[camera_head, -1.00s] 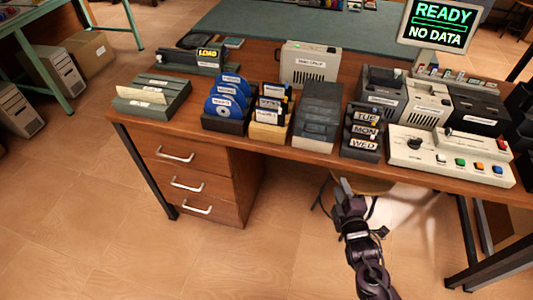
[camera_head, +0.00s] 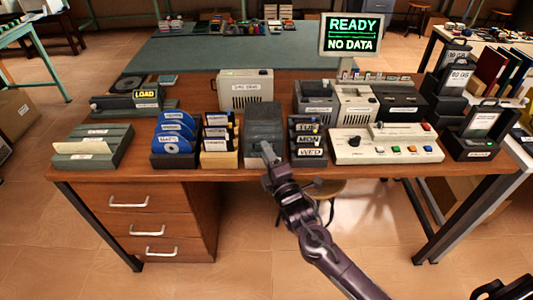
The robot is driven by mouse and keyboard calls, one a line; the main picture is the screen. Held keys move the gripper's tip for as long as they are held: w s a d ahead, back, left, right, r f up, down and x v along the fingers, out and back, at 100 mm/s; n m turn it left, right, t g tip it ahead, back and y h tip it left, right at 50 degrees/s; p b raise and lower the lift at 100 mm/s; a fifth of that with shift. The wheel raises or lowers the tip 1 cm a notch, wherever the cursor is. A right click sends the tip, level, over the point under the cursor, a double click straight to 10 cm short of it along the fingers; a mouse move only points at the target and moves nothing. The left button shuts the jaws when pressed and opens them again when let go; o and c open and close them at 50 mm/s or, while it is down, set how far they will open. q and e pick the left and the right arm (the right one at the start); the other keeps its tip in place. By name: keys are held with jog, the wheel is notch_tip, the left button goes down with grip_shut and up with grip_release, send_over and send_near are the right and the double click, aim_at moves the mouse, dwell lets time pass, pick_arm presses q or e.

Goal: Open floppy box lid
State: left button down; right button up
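The floppy box, a dark grey case (camera_head: 263,121), stands near the middle of the wooden desk, between the floppy holder and the black rack of tapes. Its smoky lid looks shut. My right gripper (camera_head: 268,154) is at the front of the box and covers part of its lower front. I cannot tell whether the fingers touch it, or whether they are open or shut. My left gripper is not in view.
Left of the box are a holder of labelled floppies (camera_head: 219,140) and blue discs (camera_head: 174,132). Right of it are the rack labelled TUE, MON, WED (camera_head: 307,142) and a button console (camera_head: 386,144). A beige drive (camera_head: 246,89) stands behind.

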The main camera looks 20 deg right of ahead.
grip_shut()
dwell(0.3)
jog(key=shift+r, duration=0.1)
